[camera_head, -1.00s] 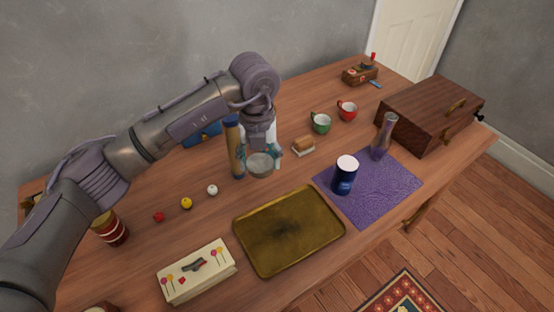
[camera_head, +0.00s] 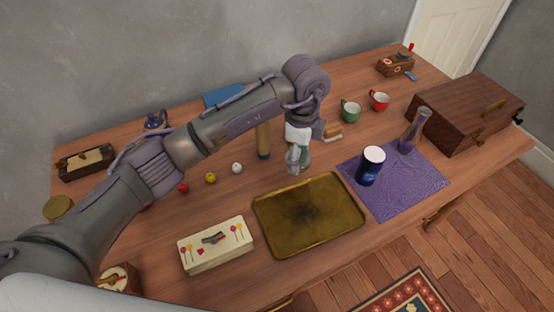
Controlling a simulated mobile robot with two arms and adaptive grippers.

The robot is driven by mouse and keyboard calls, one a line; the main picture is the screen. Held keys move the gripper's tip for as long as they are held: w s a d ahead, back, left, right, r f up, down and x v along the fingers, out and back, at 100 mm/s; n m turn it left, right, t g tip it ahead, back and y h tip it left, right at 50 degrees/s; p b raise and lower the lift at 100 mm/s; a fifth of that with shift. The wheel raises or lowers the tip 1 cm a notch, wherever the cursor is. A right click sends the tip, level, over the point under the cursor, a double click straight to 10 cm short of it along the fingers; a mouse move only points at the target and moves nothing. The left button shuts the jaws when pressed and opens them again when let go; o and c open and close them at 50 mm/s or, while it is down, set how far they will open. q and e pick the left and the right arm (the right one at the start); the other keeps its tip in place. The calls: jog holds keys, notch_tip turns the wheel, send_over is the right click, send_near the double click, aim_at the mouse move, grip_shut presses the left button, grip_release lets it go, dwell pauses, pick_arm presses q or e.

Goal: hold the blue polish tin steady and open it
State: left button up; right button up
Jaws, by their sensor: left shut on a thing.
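A dark blue tin (camera_head: 368,172) with a white top stands upright on the purple cloth (camera_head: 410,190), right of the middle. I take it for the polish tin; its label is too small to read. My left gripper (camera_head: 299,160) points down over the table behind the brass tray, left of the tin and apart from it. It is shut on a small grey thing (camera_head: 292,160), partly hidden by the fingers, and I cannot tell what it is. My right gripper is out of view.
A brass tray (camera_head: 270,215) lies in front of my gripper. A purple bottle (camera_head: 416,130) stands on the cloth, near a wooden case (camera_head: 455,113). Green (camera_head: 349,111) and red (camera_head: 380,101) cups stand behind. A cream box (camera_head: 215,250) is at front left. Small balls (camera_head: 210,178) lie left.

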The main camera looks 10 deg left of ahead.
pick_arm(q)
send_over(266, 178)
notch_tip(266, 178, down, 5)
jog(key=shift+a+p, duration=0.1)
jog(key=shift+p, duration=0.35)
jog(key=shift+w+f, duration=0.1)
jog(key=shift+f, duration=1.85)
jog(key=shift+f, duration=0.15)
jog(key=o, duration=1.3)
notch_tip(266, 178, up, 12)
jog(key=shift+r, duration=0.15)
